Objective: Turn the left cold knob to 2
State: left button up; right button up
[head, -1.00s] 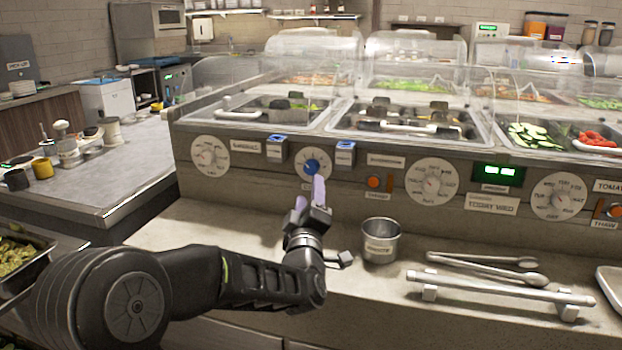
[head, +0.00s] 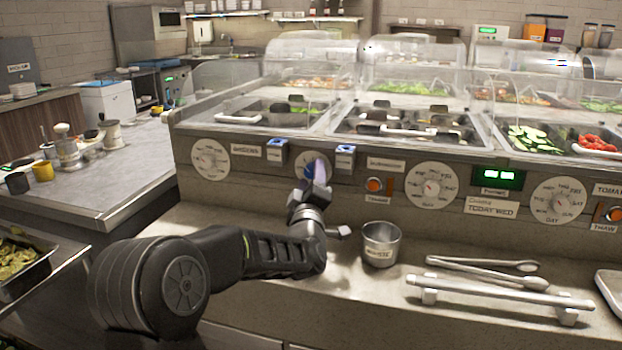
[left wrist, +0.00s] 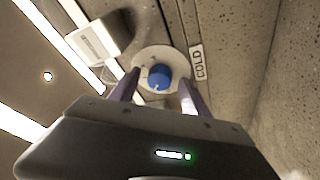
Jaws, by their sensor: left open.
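The cold knob is a blue knob (head: 309,171) on a round white dial on the counter's front panel. In the left wrist view the blue knob (left wrist: 160,76) shows on its white dial (left wrist: 146,60), with a COLD label (left wrist: 197,62) beside it. My left gripper (head: 318,178) is in front of the dial and covers part of the knob in the head view. In the left wrist view its two purple fingers (left wrist: 154,88) stand apart, one on each side of the knob, with nothing held. I cannot tell whether they touch it. The dial's numbers are too small to read.
A blue-topped switch box (head: 345,158) is just right of the dial, another (head: 277,151) to its left. An orange button (head: 374,185) is further right. A metal cup (head: 381,245) stands on the counter beside my left arm. Tongs (head: 482,264) lie to the right.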

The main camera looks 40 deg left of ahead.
pick_arm(q)
jog(key=shift+c, duration=0.2)
grip_shut()
dwell(0.3)
pick_arm(e)
jog(key=shift+f, duration=0.1)
pick_arm(q)
jog(key=shift+f+m+t+b, duration=0.3)
jog(key=shift+m+b, duration=0.5)
jog(key=shift+b, duration=0.4)
jog(key=m+h+b, duration=0.1)
jog(key=m+b, duration=0.1)
jog(key=m+t+h+b, duration=0.1)
jog(key=m+b, duration=0.2)
jog(key=m+t+b, duration=0.1)
jog(key=m+b, duration=0.1)
jog(key=shift+s+a+f+m+h+b, duration=0.1)
jog(key=shift+a+m+h+b, duration=0.15)
jog(key=shift+m+h+b, duration=0.65)
jog(key=shift+m+b, duration=0.2)
jog(key=shift+m, duration=0.5)
pick_arm(e)
notch_tip(320, 180, down, 11)
jog(key=w+d, duration=0.1)
jog(key=w, duration=0.1)
jog(key=shift+d+f+t, duration=0.2)
jog(key=shift+d+t, duration=0.1)
jog(key=shift+d, duration=0.1)
pick_arm(q)
jog(key=shift+r, duration=0.2)
